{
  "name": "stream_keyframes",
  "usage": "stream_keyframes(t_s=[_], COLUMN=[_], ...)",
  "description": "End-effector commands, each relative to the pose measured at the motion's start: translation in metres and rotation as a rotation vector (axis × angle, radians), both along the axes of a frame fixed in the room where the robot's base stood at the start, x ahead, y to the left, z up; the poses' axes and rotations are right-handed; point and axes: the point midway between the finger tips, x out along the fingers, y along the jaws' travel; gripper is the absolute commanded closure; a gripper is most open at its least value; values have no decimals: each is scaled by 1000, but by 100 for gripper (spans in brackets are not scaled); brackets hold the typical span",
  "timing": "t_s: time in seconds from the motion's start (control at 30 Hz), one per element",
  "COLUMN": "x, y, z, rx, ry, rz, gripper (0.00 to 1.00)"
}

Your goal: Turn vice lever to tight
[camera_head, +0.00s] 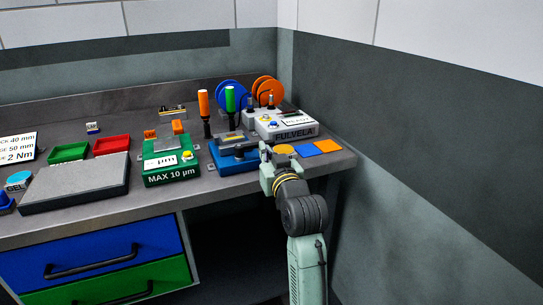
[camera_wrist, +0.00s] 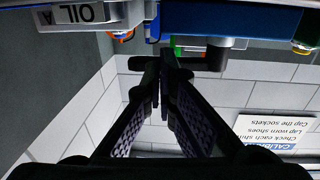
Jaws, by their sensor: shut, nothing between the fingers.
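The blue vice (camera_head: 233,152) sits near the front edge of the bench, with a grey block on top. My gripper (camera_head: 264,150) is at the bench's front edge, just right of the vice. In the wrist view, my gripper (camera_wrist: 164,62) has its two dark fingers together at the tips, with nothing between them. A dark grey horizontal bar (camera_wrist: 207,61) lies at the fingertips and looks like the vice lever; I cannot tell whether they touch. A blue edge (camera_wrist: 225,18) above it seems to be the vice, seen upside down. The lever is not clear in the head view.
A green gauge block (camera_head: 170,165) stands left of the vice. A grey FULVELA box (camera_head: 290,128) stands behind my gripper. Blue and orange squares (camera_head: 322,147) lie to the right. Orange and green handled tools (camera_head: 204,105) stand behind the vice. The wall is close on the right.

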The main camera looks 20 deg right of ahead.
Motion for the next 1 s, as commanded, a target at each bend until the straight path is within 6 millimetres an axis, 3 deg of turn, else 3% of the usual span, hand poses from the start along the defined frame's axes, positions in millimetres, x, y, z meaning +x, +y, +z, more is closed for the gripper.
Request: stream_keyframes(t_s=[1.0], x=[20], y=[-5], z=[2], rx=[-2], ry=[-5], rz=[-3], gripper=[100])
